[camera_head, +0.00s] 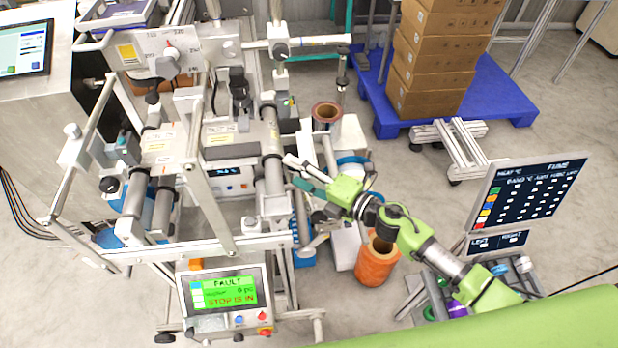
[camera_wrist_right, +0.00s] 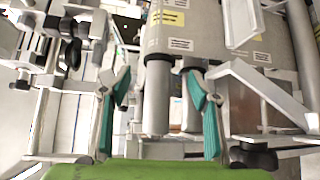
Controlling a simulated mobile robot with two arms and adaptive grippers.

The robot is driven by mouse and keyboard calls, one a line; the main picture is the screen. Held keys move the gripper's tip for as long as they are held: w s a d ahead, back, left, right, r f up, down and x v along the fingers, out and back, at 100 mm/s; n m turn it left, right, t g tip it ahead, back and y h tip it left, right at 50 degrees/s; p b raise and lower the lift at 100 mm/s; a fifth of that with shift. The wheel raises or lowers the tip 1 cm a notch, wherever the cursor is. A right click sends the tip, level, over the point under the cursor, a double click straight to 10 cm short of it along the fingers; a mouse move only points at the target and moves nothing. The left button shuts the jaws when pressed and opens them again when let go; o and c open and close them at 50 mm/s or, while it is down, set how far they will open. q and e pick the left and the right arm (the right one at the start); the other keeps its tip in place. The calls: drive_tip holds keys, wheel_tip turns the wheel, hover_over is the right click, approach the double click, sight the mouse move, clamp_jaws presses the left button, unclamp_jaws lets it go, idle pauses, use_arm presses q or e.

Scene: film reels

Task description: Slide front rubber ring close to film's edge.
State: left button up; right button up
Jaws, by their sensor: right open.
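My right gripper (camera_head: 305,172) reaches in from the right to the right side of the film machine. Two grey rollers stand between and beyond the fingers, the left roller (camera_wrist_right: 157,98) and the right roller (camera_wrist_right: 194,100). A dark ring (camera_wrist_right: 159,58) is around the left roller and another dark ring (camera_wrist_right: 193,69) around the right one, both near the edge of the grey film (camera_wrist_right: 205,35). The film (camera_head: 232,156) also shows in the head view. My left gripper is out of view.
A fault screen (camera_head: 227,293) stands at the machine's front. An orange roll (camera_head: 376,262) stands on the floor below my right arm. A sign board (camera_head: 528,195) is at right. Stacked boxes (camera_head: 438,65) rest on a blue pallet (camera_head: 500,92) behind. A white frame bar (camera_wrist_right: 262,95) crosses near the right finger.

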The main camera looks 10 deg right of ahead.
drive_tip(key=v, duration=0.4)
drive_tip(key=shift+r, duration=0.15)
idle(0.4)
